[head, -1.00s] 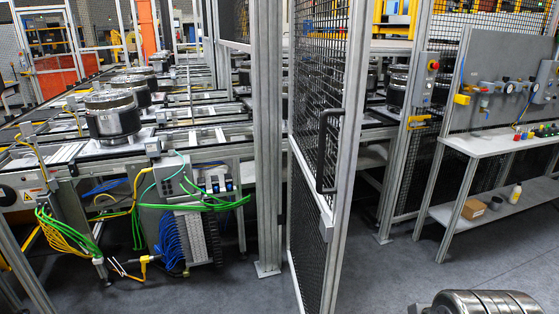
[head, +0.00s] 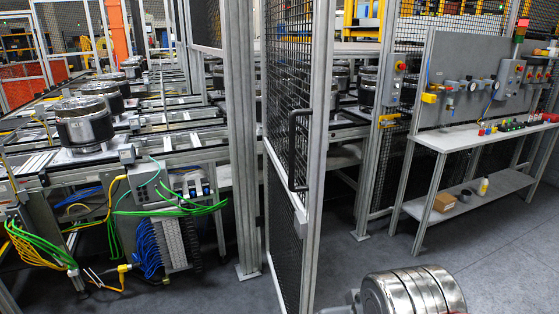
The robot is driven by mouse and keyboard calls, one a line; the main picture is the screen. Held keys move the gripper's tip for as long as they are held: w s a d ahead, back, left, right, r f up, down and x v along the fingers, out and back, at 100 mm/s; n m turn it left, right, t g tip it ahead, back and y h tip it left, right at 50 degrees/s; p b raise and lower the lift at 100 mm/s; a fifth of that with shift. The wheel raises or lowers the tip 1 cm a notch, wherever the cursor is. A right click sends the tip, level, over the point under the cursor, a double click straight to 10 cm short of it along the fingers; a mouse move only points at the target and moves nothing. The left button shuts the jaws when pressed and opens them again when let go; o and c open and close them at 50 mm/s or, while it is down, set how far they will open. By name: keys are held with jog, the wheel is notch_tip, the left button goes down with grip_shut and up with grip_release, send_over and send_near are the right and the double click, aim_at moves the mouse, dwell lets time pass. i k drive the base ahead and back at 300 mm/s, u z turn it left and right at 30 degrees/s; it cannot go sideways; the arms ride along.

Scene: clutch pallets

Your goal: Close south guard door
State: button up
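The guard door (head: 281,147) is a black mesh panel in a grey aluminium frame. It stands open, swung out toward me, in the middle of the head view. Its black pull handle (head: 293,150) is on the near upright. A grey fence post (head: 241,150) stands just left of the door. The doorway lies between the door and the post (head: 378,150) with a control box to the right. A rounded, banded metal part of my own arm (head: 412,292) shows at the bottom right, apart from the door. My gripper's fingers cannot be made out.
A conveyor line with clutch pallets (head: 85,123) and cables fills the left. A white workbench (head: 470,138) with a lower shelf, a box (head: 444,202) and a bottle (head: 483,187) stands at the right. Grey floor (head: 370,258) is clear between door and bench.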

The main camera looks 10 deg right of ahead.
aim_at(309, 207)
jog(key=u, duration=0.05)
jog(key=i, duration=1)
jog(key=u, duration=0.25)
jog(key=k, duration=0.6)
jog(key=u, duration=0.45)
jog(key=k, duration=0.7)
jog(key=u, duration=0.25)
jog(key=i, duration=1.4)
jog(key=u, duration=0.6)
